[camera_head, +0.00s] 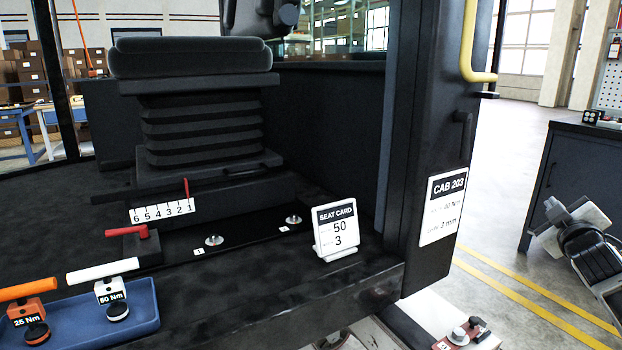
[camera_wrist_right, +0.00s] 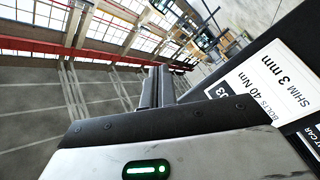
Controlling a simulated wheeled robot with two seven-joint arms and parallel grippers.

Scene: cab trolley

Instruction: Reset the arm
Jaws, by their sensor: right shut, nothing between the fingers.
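My right gripper (camera_head: 556,210) is at the right edge of the head view, raised in free air before the dark cabinet and clear of the cab. In the right wrist view its two dark fingers (camera_wrist_right: 158,86) are together with nothing between them. My left gripper is not in view.
The cab holds a black seat (camera_head: 190,60), a seat card (camera_head: 338,230) and a blue tray (camera_head: 145,320) with two torque tools. The cab post carries the CAB 203 sign (camera_head: 443,205). A dark cabinet (camera_head: 570,175) stands at right; open floor lies between.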

